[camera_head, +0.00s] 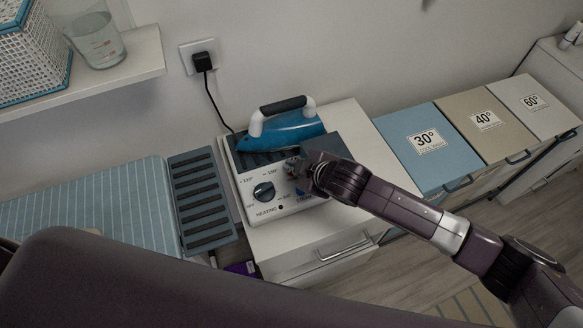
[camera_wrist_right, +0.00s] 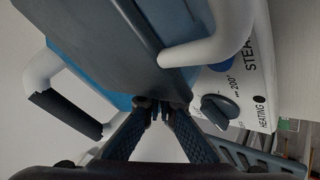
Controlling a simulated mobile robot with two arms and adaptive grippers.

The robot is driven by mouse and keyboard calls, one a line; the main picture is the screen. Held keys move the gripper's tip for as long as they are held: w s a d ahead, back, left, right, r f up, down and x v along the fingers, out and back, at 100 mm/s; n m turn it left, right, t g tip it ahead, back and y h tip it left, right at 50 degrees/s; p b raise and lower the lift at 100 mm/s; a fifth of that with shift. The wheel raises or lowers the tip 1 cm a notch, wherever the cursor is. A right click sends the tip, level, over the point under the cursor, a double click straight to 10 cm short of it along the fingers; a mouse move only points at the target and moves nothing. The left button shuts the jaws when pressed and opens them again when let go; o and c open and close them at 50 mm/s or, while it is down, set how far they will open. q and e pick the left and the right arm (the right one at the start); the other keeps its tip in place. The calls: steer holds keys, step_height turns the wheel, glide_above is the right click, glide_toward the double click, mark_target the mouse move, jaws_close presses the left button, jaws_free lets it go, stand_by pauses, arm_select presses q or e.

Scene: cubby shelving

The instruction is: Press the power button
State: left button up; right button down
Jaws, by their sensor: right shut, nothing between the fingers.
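A steam iron station (camera_head: 246,210) with a white front panel stands on a white cabinet, a blue iron (camera_head: 290,130) resting on top. The panel carries a dark round knob (camera_head: 264,192), a small dark round spot (camera_head: 280,207) by the word HEATING, and a blue mark near my gripper. I cannot tell which part is the power button. My right gripper (camera_head: 293,168) is shut and empty, over the right part of the panel, partly hiding it. In the wrist view its fingertips (camera_wrist_right: 160,108) meet close to the station; the knob (camera_wrist_right: 220,110) shows to their right. My left gripper is out of view.
A striped ironing board (camera_head: 90,205) and dark ribbed rest (camera_head: 203,200) lie to the left. A shelf (camera_head: 95,75) holds a basket and a glass jug. Labelled laundry bins (camera_head: 425,165) stand to the right. A black plug (camera_head: 203,62) and cord are on the wall behind.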

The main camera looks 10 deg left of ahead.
stand_by(0.4)
steer(key=shift+f, duration=0.45)
steer(key=shift+r+p, duration=0.45)
steer(key=shift+p, duration=0.15)
step_height(320, 180, up, 6)
steer(key=p, duration=0.6)
